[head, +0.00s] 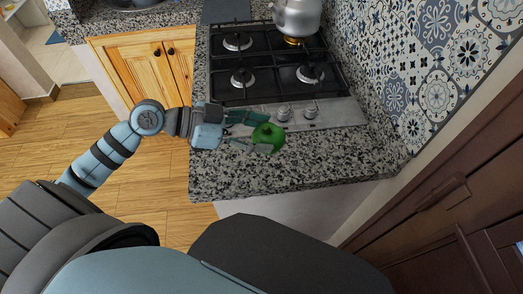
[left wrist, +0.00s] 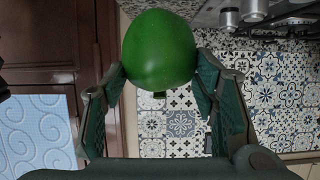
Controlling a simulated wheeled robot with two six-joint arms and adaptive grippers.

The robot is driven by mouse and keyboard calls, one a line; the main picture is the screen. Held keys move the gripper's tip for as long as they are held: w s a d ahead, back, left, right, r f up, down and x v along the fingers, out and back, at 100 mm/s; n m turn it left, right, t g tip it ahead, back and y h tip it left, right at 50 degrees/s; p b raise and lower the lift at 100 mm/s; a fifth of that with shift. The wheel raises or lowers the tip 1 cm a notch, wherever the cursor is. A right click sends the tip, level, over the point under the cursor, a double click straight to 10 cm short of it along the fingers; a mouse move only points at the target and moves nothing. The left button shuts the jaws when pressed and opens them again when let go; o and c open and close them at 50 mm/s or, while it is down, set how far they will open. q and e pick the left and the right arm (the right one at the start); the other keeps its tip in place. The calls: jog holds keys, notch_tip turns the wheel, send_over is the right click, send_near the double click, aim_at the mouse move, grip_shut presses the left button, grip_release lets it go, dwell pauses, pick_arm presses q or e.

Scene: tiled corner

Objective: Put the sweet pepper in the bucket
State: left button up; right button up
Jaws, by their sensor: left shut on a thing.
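The sweet pepper (head: 268,136) is green and round. It is between the fingers of my left gripper (head: 261,132), over the speckled counter in front of the hob. In the left wrist view the pepper (left wrist: 158,50) fills the space between the two fingertips of my left gripper (left wrist: 158,72), which touch its sides. The gripper is shut on it. I cannot tell how far the pepper is above the counter. No bucket shows in either view. My right gripper is not in view.
The granite counter (head: 300,172) has free room in front of the gas hob (head: 225,72). A metal kettle (head: 297,17) stands on the hob's back right. A patterned tile wall (head: 440,65) and dark wooden cabinet (head: 450,215) bound the right side. Wooden floor (head: 120,190) lies left.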

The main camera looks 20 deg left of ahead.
pick_arm(q)
notch_tip(320, 180, down, 6)
jog(key=shift+w+r+b, duration=0.1)
jog(key=shift+b, duration=0.3)
jog(key=shift+f, duration=0.2)
jog(key=o, duration=1.3)
jog(key=shift+o, duration=0.2)
jog(key=shift+r, duration=0.15)
